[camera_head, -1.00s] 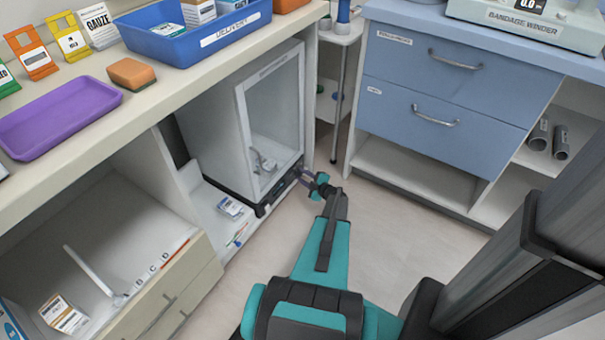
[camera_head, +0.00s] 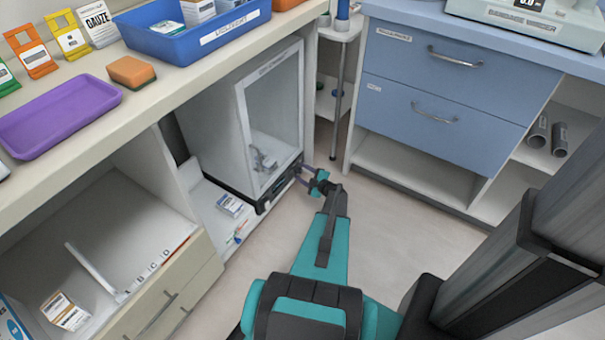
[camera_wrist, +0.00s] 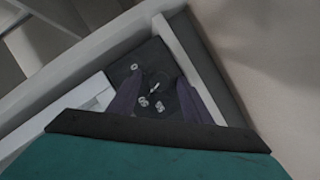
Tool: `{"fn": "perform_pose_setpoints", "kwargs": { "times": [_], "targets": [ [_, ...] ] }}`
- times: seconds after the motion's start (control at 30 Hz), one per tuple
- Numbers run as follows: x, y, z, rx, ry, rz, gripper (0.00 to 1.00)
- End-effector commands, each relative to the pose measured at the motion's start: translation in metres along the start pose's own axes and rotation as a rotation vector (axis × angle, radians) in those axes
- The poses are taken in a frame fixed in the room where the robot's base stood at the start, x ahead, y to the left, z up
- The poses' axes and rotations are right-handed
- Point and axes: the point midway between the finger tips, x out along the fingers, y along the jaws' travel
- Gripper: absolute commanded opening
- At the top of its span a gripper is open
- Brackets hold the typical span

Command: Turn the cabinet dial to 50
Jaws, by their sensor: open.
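The white cabinet (camera_head: 240,115) stands under the counter, with a glass-like front panel and a dark control strip (camera_head: 270,202) along its bottom. My gripper (camera_head: 302,172) is at the right end of that strip, low by the floor. In the wrist view, the dial (camera_wrist: 155,86) sits on a dark panel with white numbers around it and a small white mark near its middle. My gripper's two dark fingers (camera_wrist: 157,96) are open on either side of the dial. Whether they touch it cannot be told. The numbers are too small to read surely, and the fingers hide part of the panel.
A blue drawer unit (camera_head: 440,90) stands at the right, with a thin-legged stand (camera_head: 341,100) between it and the cabinet. The counter (camera_head: 185,85) overhangs the cabinet and holds a blue bin (camera_head: 190,42) and a purple tray (camera_head: 60,117). The floor in front is clear.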

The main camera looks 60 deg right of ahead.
Motion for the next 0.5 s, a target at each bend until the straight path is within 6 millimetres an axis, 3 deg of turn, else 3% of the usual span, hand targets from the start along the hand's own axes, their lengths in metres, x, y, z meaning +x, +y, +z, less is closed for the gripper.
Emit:
{"fn": "perform_pose_setpoints", "kwargs": {
  "times": [0.27, 0.5],
  "targets": [
    [-0.014, 0.001, -0.001, 0.0, 0.0, 0.0, 0.45],
    [-0.048, 0.002, -0.002, 0.0, 0.0, 0.001, 0.45]
  ]
}}
